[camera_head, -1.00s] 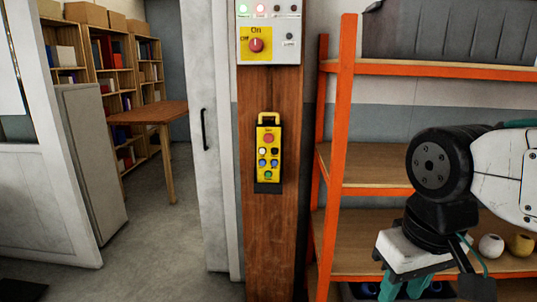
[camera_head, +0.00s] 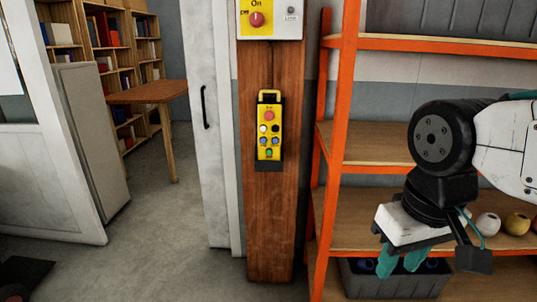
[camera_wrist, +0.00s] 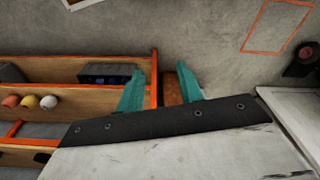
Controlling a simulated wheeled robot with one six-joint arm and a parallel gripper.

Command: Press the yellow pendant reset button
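The yellow pendant (camera_head: 269,128) hangs on a wooden post in the middle of the head view. Its face has a red button (camera_head: 269,115) at the top, white, black and blue buttons in the middle, and a green button (camera_head: 269,154) at the bottom. The button labels are too small to read. My gripper (camera_head: 399,268) is to the right of the pendant and lower in the picture, apart from it, with its teal fingers pointing down. In the wrist view, the fingers of my gripper (camera_wrist: 160,72) are spread and nothing shows held. The pendant's face is not visible there.
A control box (camera_head: 270,22) with a red knob is above the pendant. An orange-framed shelf (camera_head: 345,120) stands right of the post (camera_head: 270,225), behind my arm, with a dark bin (camera_head: 395,285) low down. A grey door (camera_head: 206,130) and open floor (camera_head: 170,235) lie left.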

